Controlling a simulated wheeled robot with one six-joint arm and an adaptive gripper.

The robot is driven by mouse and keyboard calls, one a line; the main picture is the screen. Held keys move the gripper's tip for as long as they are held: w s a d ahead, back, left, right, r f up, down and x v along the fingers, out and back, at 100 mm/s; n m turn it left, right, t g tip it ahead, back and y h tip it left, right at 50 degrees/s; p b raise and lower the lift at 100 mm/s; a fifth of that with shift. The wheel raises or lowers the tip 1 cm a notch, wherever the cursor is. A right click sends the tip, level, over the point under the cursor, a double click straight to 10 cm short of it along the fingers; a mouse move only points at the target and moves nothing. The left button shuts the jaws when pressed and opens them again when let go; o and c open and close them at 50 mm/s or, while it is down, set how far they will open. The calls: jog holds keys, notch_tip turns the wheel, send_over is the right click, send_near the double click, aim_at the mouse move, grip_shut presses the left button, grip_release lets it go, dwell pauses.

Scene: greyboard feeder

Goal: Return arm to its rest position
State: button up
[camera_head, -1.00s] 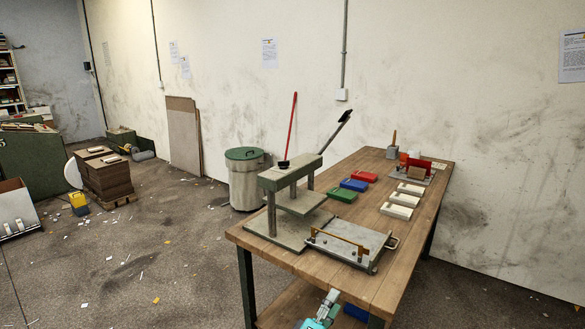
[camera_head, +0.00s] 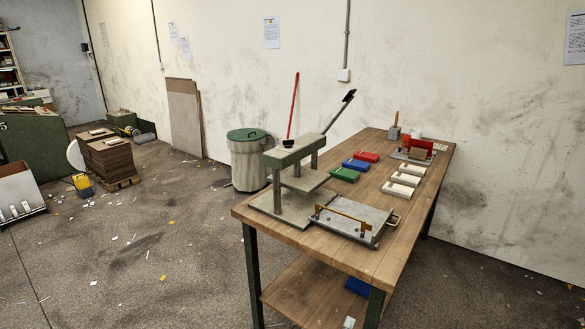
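My gripper is not clearly in view. Only a small pale piece (camera_head: 348,322) shows at the bottom edge, in front of the table's lower shelf, and I cannot tell what it is. The wooden worktable (camera_head: 385,262) stands at the centre right. On its near end are a grey-green press (camera_head: 290,152) with a raised lever and a grey plate fixture (camera_head: 352,228) with a brass-coloured bar.
Green (camera_head: 345,174), blue (camera_head: 356,164) and red (camera_head: 367,156) blocks and several white trays (camera_head: 397,190) lie along the table. A red fixture (camera_head: 418,147) stands at its far end. A lidded bin (camera_head: 248,170) is behind. Floor on the left is mostly open, with scraps.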

jog(key=s+d+f+g+y, duration=0.1)
jog(key=s+d+f+y, duration=0.25)
jog(key=s+f, duration=0.7)
jog(key=s+m+g+y, duration=0.1)
jog(key=s+m+y, duration=0.2)
jog(key=s, duration=1.4)
jog(key=s+r+m+t+y, duration=0.1)
jog(key=s+r+m, duration=0.7)
jog(key=s+r, duration=0.9)
jog(key=s, duration=0.4)
jog(key=shift+s+d+r+m, duration=0.15)
jog(key=shift+d+r+m, duration=0.15)
jog(key=shift+d, duration=0.1)
jog(key=shift+y, duration=0.25)
